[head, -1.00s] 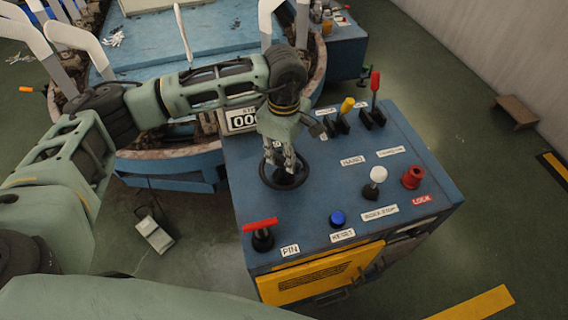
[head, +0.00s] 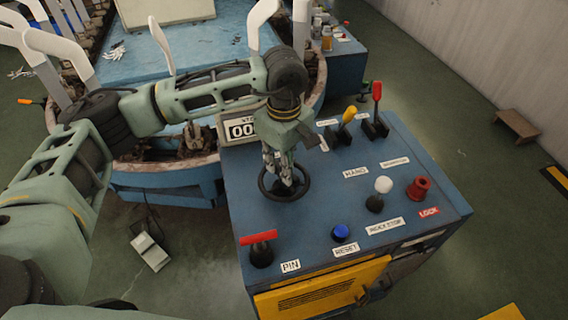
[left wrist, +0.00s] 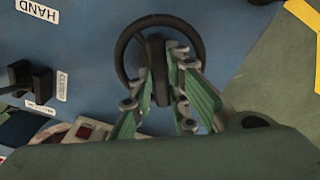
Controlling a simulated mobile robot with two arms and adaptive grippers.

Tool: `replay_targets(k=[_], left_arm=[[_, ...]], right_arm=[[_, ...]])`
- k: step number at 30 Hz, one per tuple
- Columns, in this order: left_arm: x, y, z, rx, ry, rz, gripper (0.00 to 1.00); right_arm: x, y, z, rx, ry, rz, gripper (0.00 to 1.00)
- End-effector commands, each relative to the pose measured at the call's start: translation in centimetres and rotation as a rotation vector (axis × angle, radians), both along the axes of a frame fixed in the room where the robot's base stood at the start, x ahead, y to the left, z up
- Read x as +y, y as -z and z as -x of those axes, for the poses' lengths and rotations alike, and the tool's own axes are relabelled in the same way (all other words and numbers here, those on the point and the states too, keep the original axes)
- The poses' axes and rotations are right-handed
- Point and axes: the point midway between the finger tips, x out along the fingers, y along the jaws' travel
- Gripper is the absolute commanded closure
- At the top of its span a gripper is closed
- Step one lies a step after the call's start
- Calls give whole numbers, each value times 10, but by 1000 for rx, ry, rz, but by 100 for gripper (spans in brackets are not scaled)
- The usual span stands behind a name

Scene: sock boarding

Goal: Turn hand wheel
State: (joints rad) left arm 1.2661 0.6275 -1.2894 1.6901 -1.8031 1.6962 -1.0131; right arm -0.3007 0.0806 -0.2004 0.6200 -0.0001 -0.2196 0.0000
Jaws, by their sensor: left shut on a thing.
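The black hand wheel (head: 300,192) lies on top of the blue control console, left of its middle. My left gripper (head: 286,188) reaches down to it from above, its fingers pointing at the wheel's centre. In the left wrist view the wheel (left wrist: 122,50) shows as a dark ring, and my left gripper (left wrist: 160,78) has its fingers on both sides of the dark middle part, shut on it. The gripper hides part of the hub and rim. My right gripper is not in view.
The console (head: 320,225) carries a red T-handle (head: 260,240), a blue button (head: 340,231), a white-knobbed lever (head: 383,186), a red knob (head: 418,188), and yellow and red levers (head: 376,95) at the back. A yellow panel (head: 320,288) is on its front. The boarding machine (head: 170,180) stands behind left.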

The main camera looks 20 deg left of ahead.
Motion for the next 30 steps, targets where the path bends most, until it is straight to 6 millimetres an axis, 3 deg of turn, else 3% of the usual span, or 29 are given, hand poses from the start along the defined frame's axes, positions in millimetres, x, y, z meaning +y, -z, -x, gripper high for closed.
replay_targets(k=[1,2,8,20,30], left_arm=[[0,-4,-3,-9,-3,3,100],[0,-4,-3,-9,-3,2,82],[0,-2,-2,-6,-3,2,66],[0,-9,-1,-4,-3,1,66],[0,-77,-2,-8,-2,2,66]], right_arm=[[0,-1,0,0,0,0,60],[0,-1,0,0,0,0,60],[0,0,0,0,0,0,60],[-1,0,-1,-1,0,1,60],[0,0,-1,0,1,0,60]])
